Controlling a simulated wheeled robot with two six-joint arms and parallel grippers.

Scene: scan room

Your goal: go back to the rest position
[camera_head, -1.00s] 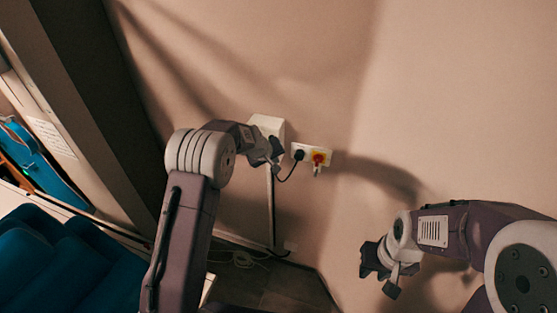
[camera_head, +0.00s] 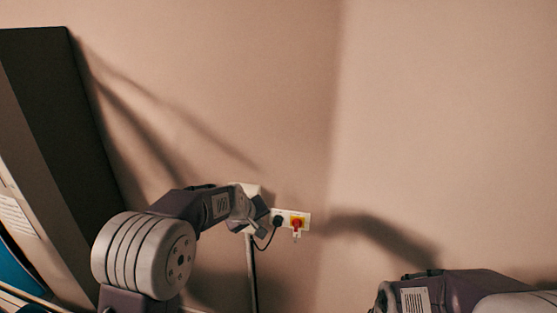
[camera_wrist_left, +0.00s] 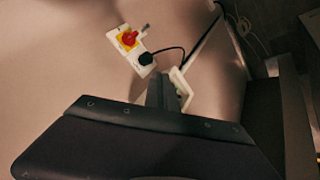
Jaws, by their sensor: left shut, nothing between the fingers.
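My left gripper (camera_head: 262,218) is near the wall, just left of the socket plate in the head view. It is shut with nothing held. The white socket plate (camera_head: 304,217) carries a red switch on yellow (camera_head: 297,224) and a black plug (camera_head: 278,221) with a cable. The plate also shows in the left wrist view (camera_wrist_left: 123,30), apart from the gripper. My right arm shows at the lower right; its gripper is out of frame.
A white wall box (camera_head: 247,188) sits behind the left gripper, with a pale conduit (camera_head: 252,270) running down from it. A dark panel (camera_head: 50,110) stands at the left. The wall (camera_head: 450,130) on the right is bare.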

